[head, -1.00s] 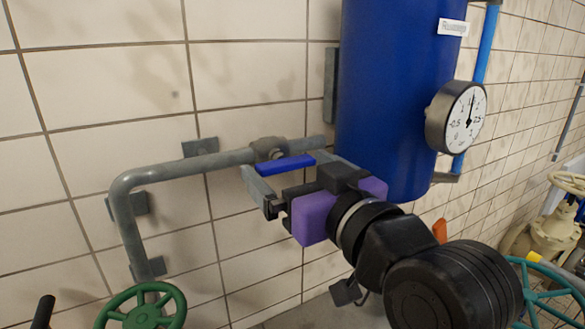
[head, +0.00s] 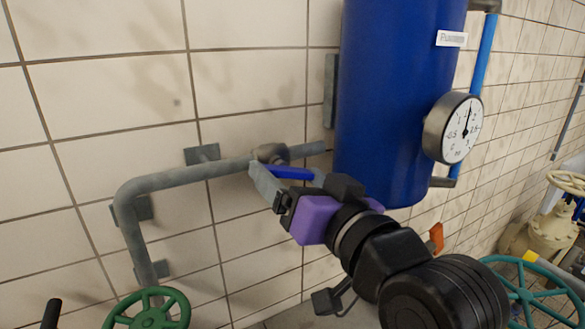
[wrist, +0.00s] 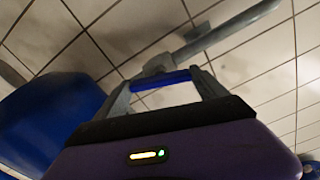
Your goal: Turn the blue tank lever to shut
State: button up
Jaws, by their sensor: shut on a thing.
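The blue tank lever (head: 290,173) sits on a valve (head: 270,153) in the grey pipe, left of the blue tank (head: 398,95). My gripper (head: 287,172) reaches in from the lower right, with its grey fingers at the two ends of the lever. It is shut on the lever. In the wrist view the lever (wrist: 160,80) spans between the fingertips, in front of the grey pipe (wrist: 220,38). The fingers hide the lever's ends.
A round gauge (head: 453,128) is on the tank's right. A green handwheel (head: 148,312) stands at the lower left, and a teal wheel (head: 535,292) at the lower right. The tiled wall (head: 105,110) is close behind the pipe.

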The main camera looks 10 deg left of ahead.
jog(key=m+p, duration=0.2)
jog(key=m, duration=0.2)
jog(key=shift+r+m+p, duration=0.1)
jog(key=shift+m+p, duration=0.25)
jog(key=shift+m, duration=0.05)
jog(key=m+p, duration=0.2)
jog(key=m, duration=0.1)
jog(key=shift+m, duration=0.3)
jog(key=m+p, duration=0.1)
jog(key=m, duration=0.1)
jog(key=shift+m, duration=2)
jog(key=o, duration=1.3)
jog(key=shift+d, duration=0.1)
